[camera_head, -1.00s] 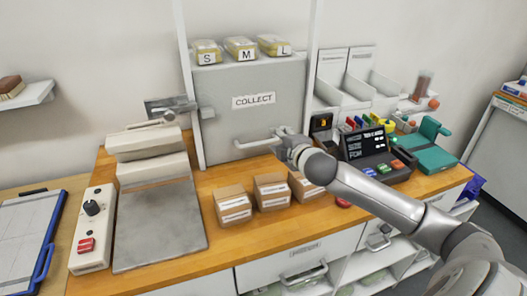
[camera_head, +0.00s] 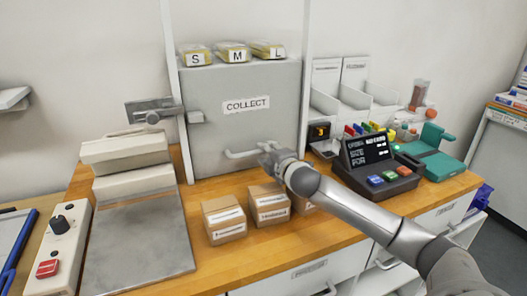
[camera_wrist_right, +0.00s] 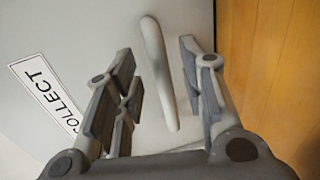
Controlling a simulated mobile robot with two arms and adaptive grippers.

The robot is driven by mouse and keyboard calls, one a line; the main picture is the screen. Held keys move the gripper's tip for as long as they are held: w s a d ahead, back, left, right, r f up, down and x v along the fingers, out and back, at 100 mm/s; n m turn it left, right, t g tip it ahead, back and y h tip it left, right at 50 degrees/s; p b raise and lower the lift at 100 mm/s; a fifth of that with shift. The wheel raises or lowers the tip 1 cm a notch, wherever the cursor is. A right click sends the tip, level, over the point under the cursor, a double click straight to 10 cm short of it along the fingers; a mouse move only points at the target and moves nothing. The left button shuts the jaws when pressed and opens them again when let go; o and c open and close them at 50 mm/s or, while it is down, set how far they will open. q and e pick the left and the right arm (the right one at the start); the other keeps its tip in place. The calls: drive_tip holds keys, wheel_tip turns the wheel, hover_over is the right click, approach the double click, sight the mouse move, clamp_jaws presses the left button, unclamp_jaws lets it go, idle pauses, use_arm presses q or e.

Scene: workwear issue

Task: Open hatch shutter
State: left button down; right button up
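The hatch shutter (camera_head: 230,83) is a grey panel labelled COLLECT at the back of the counter. It is down, with its lower edge close to the counter top. Its pale bar handle (camera_head: 240,154) runs across the lower part. My right gripper (camera_head: 268,150) is at the right end of this handle. In the right wrist view, the handle (camera_wrist_right: 158,75) lies between the two spread fingers of the open gripper (camera_wrist_right: 160,92), with visible gaps on both sides. My left gripper is not in view.
Small cardboard boxes (camera_head: 224,220) stand on the wooden counter (camera_head: 255,245) below the shutter. A dark terminal (camera_head: 377,168) stands to the right. A grey metal plate (camera_head: 138,248) and a control box (camera_head: 58,245) are on the left. Packets marked S, M, L (camera_head: 237,51) sit above the shutter.

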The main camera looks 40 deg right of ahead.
sight(264, 152)
drive_tip(key=shift+x, duration=1.8)
clamp_jaws()
